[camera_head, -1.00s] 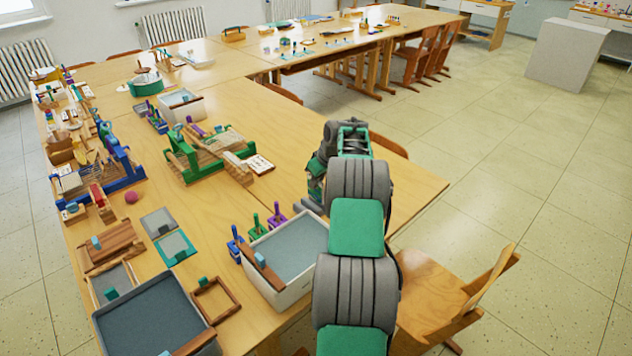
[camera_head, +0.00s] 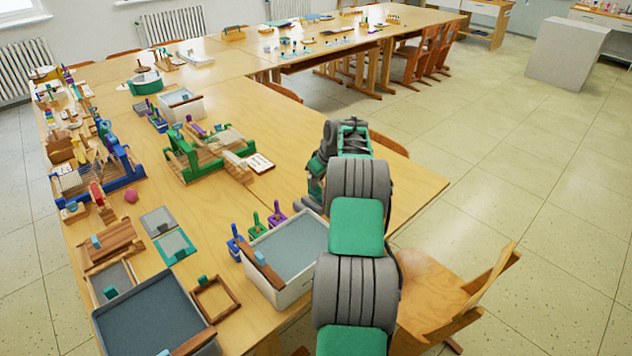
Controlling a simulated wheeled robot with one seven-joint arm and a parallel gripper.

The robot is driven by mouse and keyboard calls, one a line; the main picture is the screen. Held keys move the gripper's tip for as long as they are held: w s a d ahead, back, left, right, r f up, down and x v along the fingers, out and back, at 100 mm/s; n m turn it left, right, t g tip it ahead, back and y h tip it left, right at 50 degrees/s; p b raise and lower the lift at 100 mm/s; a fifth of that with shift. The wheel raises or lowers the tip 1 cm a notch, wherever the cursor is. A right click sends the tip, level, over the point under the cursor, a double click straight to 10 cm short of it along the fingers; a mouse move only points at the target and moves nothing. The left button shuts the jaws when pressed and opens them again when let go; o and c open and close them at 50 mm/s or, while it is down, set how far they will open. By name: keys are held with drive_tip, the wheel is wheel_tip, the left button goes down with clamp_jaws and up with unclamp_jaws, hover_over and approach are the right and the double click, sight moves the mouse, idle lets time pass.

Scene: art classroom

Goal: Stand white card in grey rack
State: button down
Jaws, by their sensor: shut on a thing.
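My gripper (camera_head: 314,194) is low over the right part of the near table, beyond the grey-lined white tray. My own arm covers much of it. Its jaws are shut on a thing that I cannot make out. A small grey piece (camera_head: 311,205) shows at the gripper's lower left; I cannot tell whether it is part of the grey rack or of the gripper. A white card with dark marks (camera_head: 261,163) lies beside the green-framed wooden loom, left of my gripper and apart from it. I cannot make out the grey rack for certain.
The white tray (camera_head: 265,289) and blue, green and purple handled tools (camera_head: 256,228) stand left of my arm. The green loom (camera_head: 190,160) is farther left. A wooden chair (camera_head: 440,295) is at right. Bare tabletop (camera_head: 410,190) lies right of my gripper.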

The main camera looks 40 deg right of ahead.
sight(322, 182)
drive_tip(key=shift+f+b, duration=0.55)
drive_tip(key=shift+f, duration=0.4)
drive_tip(key=shift+f+b, duration=0.55)
drive_tip(key=shift+f, duration=0.1)
idle(0.5)
idle(0.3)
drive_tip(key=c, duration=1.5)
unclamp_jaws()
drive_tip(key=v, duration=0.8)
drive_tip(key=shift+b, duration=0.3)
